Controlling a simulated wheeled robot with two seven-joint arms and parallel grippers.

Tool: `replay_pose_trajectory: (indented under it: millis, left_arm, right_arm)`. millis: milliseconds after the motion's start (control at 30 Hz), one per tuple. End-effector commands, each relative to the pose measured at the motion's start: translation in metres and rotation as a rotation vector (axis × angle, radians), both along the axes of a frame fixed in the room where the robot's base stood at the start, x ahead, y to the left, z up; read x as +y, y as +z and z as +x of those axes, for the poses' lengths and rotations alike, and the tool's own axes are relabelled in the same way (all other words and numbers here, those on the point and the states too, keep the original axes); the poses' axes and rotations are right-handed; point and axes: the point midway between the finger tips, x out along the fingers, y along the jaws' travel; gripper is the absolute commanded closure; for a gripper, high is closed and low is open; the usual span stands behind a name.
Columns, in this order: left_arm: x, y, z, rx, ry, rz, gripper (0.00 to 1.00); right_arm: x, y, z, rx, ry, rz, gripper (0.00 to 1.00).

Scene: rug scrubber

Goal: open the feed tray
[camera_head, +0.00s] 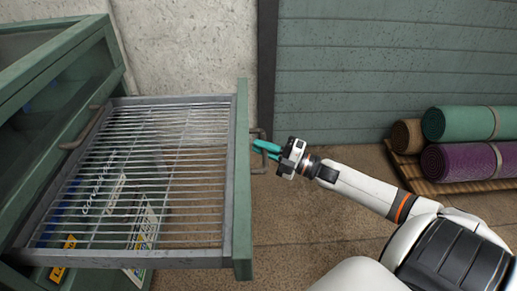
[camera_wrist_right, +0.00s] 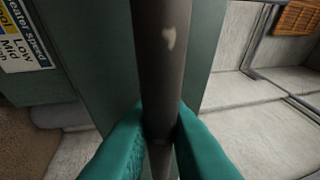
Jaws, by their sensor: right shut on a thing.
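The feed tray (camera_head: 165,175) is a metal wire-rack drawer with a green front panel (camera_head: 242,185). It stands pulled well out to the right of the green machine body (camera_head: 50,110). A brown bar handle (camera_head: 259,134) is fixed to the outer face of the panel. My right gripper (camera_head: 262,147) is shut on this handle. In the right wrist view the teal fingers lie on both sides of the handle bar (camera_wrist_right: 162,70). My left gripper is not in view.
Rolled rugs in green (camera_head: 460,123) and purple (camera_head: 462,161), and a brown one, lie on a wooden pallet (camera_head: 420,178) at the right. A second handle (camera_head: 88,127) shows on the machine body. Open floor (camera_head: 310,220) lies right of the tray.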

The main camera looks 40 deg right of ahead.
Motion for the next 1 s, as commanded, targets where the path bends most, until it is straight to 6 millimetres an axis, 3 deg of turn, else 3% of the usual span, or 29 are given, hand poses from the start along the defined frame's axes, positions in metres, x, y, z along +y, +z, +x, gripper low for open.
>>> replay_pose_trajectory:
  millis: [167, 200, 333, 733, 1000]
  left_arm:
    - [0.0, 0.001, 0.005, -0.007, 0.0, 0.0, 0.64]
    - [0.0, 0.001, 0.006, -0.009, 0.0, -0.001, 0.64]
    - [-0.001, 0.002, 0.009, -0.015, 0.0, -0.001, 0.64]
    - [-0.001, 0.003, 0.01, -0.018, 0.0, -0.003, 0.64]
    - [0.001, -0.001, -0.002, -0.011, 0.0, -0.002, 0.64]
  right_arm:
    - [0.0, -0.001, 0.0, 0.0, 0.001, -0.001, 1.0]
    - [0.0, -0.001, 0.0, 0.0, 0.001, -0.001, 0.84]
    - [0.0, 0.0, 0.0, 0.0, 0.001, -0.001, 0.64]
    - [-0.004, -0.002, -0.007, 0.001, -0.001, 0.0, 0.64]
    - [-0.03, -0.012, -0.051, 0.006, -0.002, 0.0, 0.64]
